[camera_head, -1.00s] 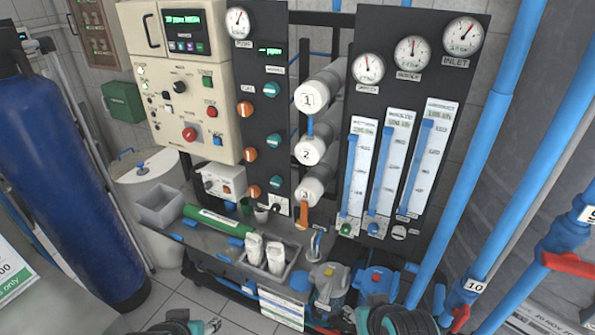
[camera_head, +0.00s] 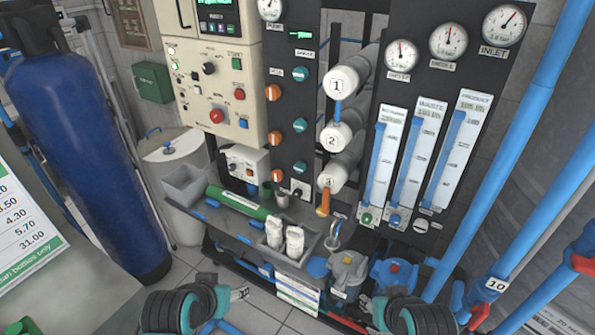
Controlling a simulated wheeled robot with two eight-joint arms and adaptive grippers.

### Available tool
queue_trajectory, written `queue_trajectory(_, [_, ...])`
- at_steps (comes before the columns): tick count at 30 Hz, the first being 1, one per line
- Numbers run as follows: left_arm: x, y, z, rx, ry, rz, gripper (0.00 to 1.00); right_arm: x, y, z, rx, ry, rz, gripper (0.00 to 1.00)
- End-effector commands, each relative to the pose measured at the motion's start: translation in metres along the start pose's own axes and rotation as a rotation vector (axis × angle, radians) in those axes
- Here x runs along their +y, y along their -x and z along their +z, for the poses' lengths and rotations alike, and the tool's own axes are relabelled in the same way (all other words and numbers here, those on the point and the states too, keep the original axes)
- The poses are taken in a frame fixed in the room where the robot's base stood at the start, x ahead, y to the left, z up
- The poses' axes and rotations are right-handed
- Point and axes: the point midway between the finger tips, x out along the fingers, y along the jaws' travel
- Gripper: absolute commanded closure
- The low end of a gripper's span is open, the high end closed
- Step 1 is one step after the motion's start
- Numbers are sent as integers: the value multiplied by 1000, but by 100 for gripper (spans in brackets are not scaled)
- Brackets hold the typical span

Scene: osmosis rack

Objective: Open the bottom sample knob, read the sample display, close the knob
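The dark panel holds a column of orange knobs and a column of teal knobs. The bottom orange knob (camera_head: 274,181) and the bottom teal knob (camera_head: 298,168) sit low on it; I cannot tell which is the sample knob. A small green-lit display (camera_head: 300,35) is at the panel's top; its digits are too small to read. My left gripper (camera_head: 190,308), black and teal, is at the bottom edge, left of centre. My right gripper (camera_head: 415,312) is at the bottom, right of centre. Both are far below the knobs, touching none. Their fingers are not clear.
Below the panel, a shelf (camera_head: 235,228) holds a green cylinder (camera_head: 240,203), a grey bin (camera_head: 185,183) and a tray with two white bottles (camera_head: 274,232). A blue tank (camera_head: 90,150) stands left. Blue pipes (camera_head: 545,140) run along the right.

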Motion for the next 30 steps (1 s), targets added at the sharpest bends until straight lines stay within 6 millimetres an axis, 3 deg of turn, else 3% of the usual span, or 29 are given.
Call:
queue_trajectory(9, [76, -62, -135, 259, -107, 328, 47, 0, -13, 10, 0, 0, 0, 60])
queue_trajectory(13, [94, -93, -187, 401, -127, 419, 47, 0, -18, 13, 0, 0, 0, 60])
queue_trajectory(18, [104, -139, -243, 594, -124, 483, 47, 0, -25, 18, 0, 0, 0, 60])
queue_trajectory(24, [98, -190, -277, 767, -93, 493, 47, 0, -30, 22, 0, 0, 0, 60])
queue_trajectory(30, [91, -214, -286, 838, -71, 481, 47, 0, -32, 23, 0, 0, 0, 60])
